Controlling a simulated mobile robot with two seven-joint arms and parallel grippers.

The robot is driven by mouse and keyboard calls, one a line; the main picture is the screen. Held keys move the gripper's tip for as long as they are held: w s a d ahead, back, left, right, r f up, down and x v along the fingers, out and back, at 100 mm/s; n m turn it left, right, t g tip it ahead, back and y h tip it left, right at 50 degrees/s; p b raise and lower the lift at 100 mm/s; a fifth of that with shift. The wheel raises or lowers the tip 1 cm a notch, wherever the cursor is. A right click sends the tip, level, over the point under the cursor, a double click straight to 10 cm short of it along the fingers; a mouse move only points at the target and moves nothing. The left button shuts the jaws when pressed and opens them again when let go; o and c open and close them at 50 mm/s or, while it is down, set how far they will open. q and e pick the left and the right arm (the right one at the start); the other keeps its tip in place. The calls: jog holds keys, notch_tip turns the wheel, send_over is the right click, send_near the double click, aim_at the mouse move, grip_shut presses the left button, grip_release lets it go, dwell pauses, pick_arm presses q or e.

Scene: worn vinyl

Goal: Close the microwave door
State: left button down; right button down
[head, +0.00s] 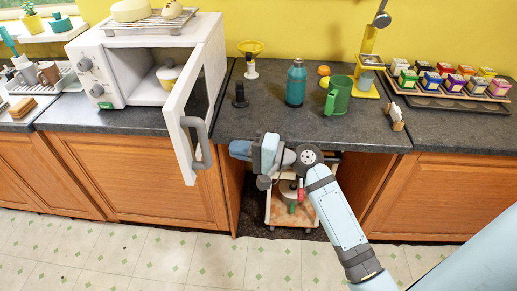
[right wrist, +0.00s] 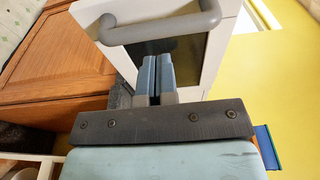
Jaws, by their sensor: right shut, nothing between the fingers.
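The white microwave (head: 112,72) stands on the counter at the left in the head view. Its door (head: 183,118) is swung open towards the front, past the counter edge, with a grey handle (head: 203,145) on it. A covered container sits inside the cavity. My right gripper (head: 236,149) is shut and empty, just right of the door near the handle's lower part. In the right wrist view the shut fingers (right wrist: 155,70) point at the door (right wrist: 208,62), with the handle (right wrist: 160,28) ahead of them; whether they touch the door I cannot tell. My left gripper is not in view.
On the counter (head: 265,122) right of the door stand a black pepper mill (head: 240,96), a teal bottle (head: 296,84) and a green mug (head: 338,96). A rack of coloured boxes (head: 450,84) is at right. A small cart (head: 280,213) stands below the counter.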

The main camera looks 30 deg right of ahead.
jog(key=x, duration=0.5)
jog(key=shift+w+a+p, duration=0.1)
jog(key=shift+p, duration=0.3)
